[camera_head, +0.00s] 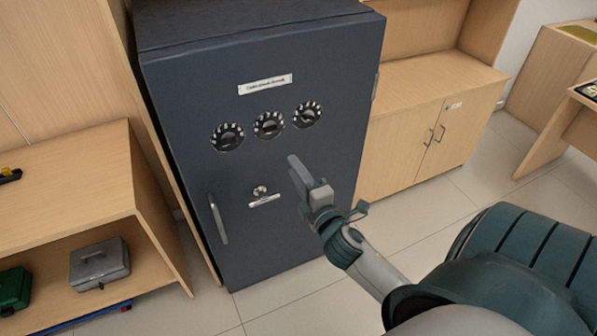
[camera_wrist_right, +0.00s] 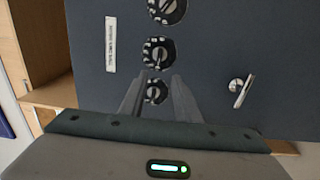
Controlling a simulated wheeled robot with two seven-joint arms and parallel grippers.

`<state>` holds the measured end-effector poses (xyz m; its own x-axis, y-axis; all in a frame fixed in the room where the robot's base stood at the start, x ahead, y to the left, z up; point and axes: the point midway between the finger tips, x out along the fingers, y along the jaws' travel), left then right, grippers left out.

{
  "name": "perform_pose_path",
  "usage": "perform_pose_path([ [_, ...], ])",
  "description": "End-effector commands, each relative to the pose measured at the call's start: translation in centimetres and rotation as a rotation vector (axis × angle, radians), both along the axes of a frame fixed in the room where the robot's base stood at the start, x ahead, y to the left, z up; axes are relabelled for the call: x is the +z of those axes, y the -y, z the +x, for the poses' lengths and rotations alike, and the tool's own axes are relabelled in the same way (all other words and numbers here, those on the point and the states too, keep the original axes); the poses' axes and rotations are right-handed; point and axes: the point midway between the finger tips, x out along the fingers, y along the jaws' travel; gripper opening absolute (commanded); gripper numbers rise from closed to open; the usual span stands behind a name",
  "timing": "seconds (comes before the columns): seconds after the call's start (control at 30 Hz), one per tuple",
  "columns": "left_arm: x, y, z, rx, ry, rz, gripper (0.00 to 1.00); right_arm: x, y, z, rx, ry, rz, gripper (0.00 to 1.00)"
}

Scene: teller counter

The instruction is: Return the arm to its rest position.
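My right arm reaches in from the lower right of the head view. My right gripper (camera_head: 306,177) is in front of the dark blue-grey safe (camera_head: 180,175), to the right of its T-shaped handle (camera_head: 264,200) and below its dials. In the right wrist view the two grey fingers of my right gripper (camera_wrist_right: 157,84) stand apart with nothing between them. A dial (camera_wrist_right: 155,92) shows beyond through the gap. Whether the fingers touch the safe door I cannot tell, but they look clear of it. My left gripper is in neither view.
The safe has three dials (camera_head: 268,125), a label (camera_head: 265,85) and a bar handle (camera_head: 218,219). A wooden shelf (camera_head: 75,185) at left holds a grey cash box (camera_head: 99,264) and a green box (camera_head: 14,290). A wooden cabinet (camera_head: 405,150) stands right; tiled floor (camera_head: 490,170) beside it is clear.

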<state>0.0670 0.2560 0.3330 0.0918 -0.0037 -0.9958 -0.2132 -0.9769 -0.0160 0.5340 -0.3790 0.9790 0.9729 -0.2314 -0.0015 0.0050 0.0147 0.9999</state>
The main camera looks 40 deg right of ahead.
Motion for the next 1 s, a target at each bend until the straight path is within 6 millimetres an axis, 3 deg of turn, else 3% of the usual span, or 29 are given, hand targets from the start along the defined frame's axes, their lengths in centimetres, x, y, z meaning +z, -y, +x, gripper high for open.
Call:
perform_pose_path([
  [0.2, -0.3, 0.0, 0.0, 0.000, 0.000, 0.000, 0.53, 0.0, -0.2, -1.1, -0.001, 0.000, 0.000, 0.30],
  [0.8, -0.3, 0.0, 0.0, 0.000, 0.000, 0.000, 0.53, 0.0, -0.2, -1.1, -0.001, -0.001, 0.000, 0.30],
  [0.93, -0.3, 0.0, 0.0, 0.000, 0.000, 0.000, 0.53, -1.3, -0.2, -1.0, 0.000, -0.019, 0.018, 0.30],
  [1.0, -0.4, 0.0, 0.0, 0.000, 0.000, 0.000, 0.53, -2.8, -0.2, -0.9, -0.001, -0.042, 0.039, 0.30],
])
